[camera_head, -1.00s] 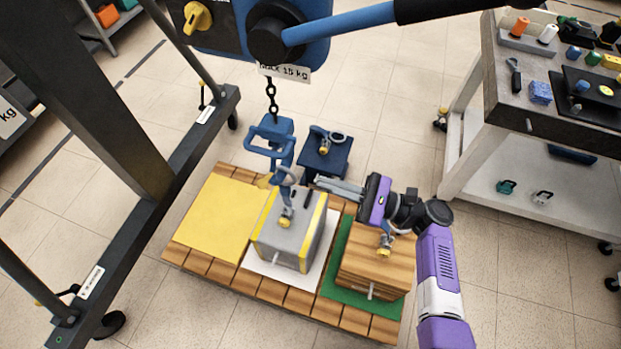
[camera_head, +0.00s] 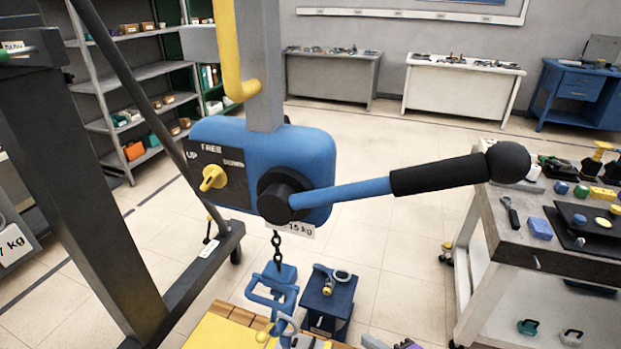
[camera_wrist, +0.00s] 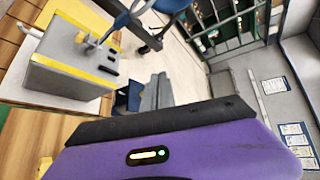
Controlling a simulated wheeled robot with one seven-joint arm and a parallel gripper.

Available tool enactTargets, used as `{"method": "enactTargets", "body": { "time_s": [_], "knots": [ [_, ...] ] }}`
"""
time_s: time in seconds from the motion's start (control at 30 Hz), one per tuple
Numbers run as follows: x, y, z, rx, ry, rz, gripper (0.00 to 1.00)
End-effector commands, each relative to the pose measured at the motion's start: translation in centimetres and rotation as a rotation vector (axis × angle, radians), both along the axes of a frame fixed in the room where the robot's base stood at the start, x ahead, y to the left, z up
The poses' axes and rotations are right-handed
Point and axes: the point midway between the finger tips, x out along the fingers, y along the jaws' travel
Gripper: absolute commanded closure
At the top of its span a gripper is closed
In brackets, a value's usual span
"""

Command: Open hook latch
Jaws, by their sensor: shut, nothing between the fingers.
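The blue hook block (camera_head: 281,275) hangs from a chain below the hoist, with a blue handle loop (camera_head: 262,296) on its left side. My gripper (camera_wrist: 157,88) is shut and empty, apart from the hook and to the right of the block.
The blue hoist (camera_head: 255,165) has a yellow knob and a long lever (camera_head: 430,176) reaching right. A tool cart (camera_head: 520,240) stands at right and a dark frame (camera_head: 90,170) at left.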

Motion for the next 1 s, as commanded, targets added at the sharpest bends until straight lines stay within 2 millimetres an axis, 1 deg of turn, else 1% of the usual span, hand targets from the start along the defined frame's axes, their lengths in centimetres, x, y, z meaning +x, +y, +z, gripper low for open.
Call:
{"method": "enactTargets", "body": {
  "time_s": [0.03, 0.07, 0.1, 0.17, 0.2, 0.27, 0.3, 0.37, 0.43, 0.5, 0.57, 0.6, 0.8, 0.9, 1.0],
  "knots": [
    [-1.7, -1.4, -1.0, -0.126, -0.037, -0.033, 1.00],
    [-2.5, -2.3, -1.3, -0.205, -0.063, -0.050, 1.00],
    [-3.7, -3.5, -1.6, -0.310, -0.098, -0.071, 1.00],
    [-5.6, -5.2, -1.6, -0.464, -0.152, -0.096, 1.00],
    [-6.9, -6.1, -1.2, -0.561, -0.188, -0.109, 1.00],
    [-9.0, -7.4, -0.4, -0.699, -0.241, -0.122, 1.00],
    [-10.4, -8.0, 0.3, -0.788, -0.274, -0.127, 1.00],
    [-12.5, -8.8, 1.7, -0.913, -0.328, -0.132, 1.00],
    [-15.0, -9.4, 3.6, -1.049, -0.387, -0.133, 1.00],
    [-17.5, -9.7, 5.8, -1.175, -0.447, -0.128, 1.00],
    [-19.6, -9.7, 7.8, -1.273, -0.496, -0.121, 1.00],
    [-21.0, -9.6, 9.1, -1.332, -0.527, -0.115, 1.00],
    [-27.5, -8.1, 16.0, -1.571, -0.665, -0.064, 1.00],
    [-30.5, -7.1, 18.8, -1.640, -0.706, -0.026, 1.00],
    [-33.0, -6.3, 20.5, -1.669, -0.712, 0.020, 1.00]
  ]
}}
